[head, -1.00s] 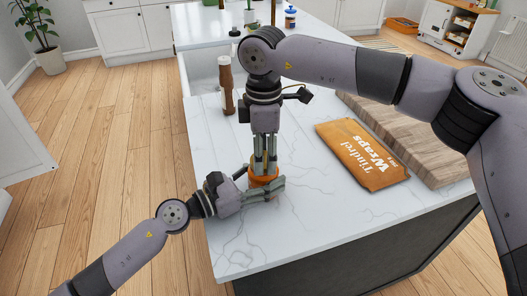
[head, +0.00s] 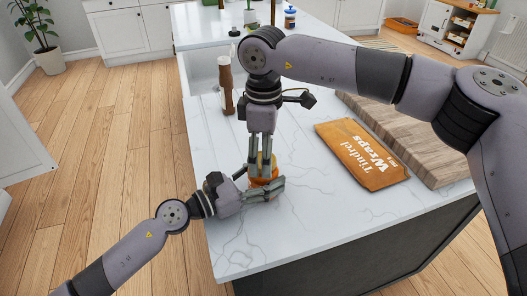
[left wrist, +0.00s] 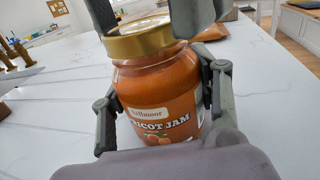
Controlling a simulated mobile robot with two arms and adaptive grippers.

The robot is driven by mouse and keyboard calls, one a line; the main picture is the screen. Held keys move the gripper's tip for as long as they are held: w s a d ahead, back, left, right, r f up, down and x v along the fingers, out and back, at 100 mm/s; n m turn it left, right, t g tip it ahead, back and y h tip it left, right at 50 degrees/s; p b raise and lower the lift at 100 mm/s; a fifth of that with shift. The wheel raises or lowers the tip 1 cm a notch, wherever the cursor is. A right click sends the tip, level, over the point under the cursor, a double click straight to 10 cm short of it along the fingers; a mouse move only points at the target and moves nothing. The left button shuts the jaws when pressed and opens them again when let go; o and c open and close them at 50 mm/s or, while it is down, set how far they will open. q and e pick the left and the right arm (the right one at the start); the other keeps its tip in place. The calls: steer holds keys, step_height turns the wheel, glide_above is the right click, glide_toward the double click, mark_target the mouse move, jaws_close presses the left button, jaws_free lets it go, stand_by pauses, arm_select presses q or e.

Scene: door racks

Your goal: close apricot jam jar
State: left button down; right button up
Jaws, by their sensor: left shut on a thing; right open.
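The apricot jam jar (left wrist: 165,95) is a glass jar of orange jam with a label, standing upright on the counter. Its gold lid (left wrist: 140,40) sits on the jar mouth; whether it is fully tight I cannot tell. In the head view the jar (head: 262,181) is partly hidden by my fingers. My left gripper (head: 267,190) is shut around the jar's body from the side, and its fingers show on both sides in the left wrist view. My right gripper (head: 261,171) points down from above, open, with its fingers apart on either side of the lid.
An orange wraps packet (head: 362,154) lies right of the jar, beside a wooden board (head: 410,130). A brown bottle (head: 226,85) stands behind to the left. The marble counter (head: 290,235) in front of the jar is clear.

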arm_select(q)
steer(key=shift+f, duration=0.1)
arm_select(e)
steer(key=shift+r, duration=0.1)
step_height(320, 180, up, 4)
steer(key=shift+r, duration=0.15)
stand_by(0.4)
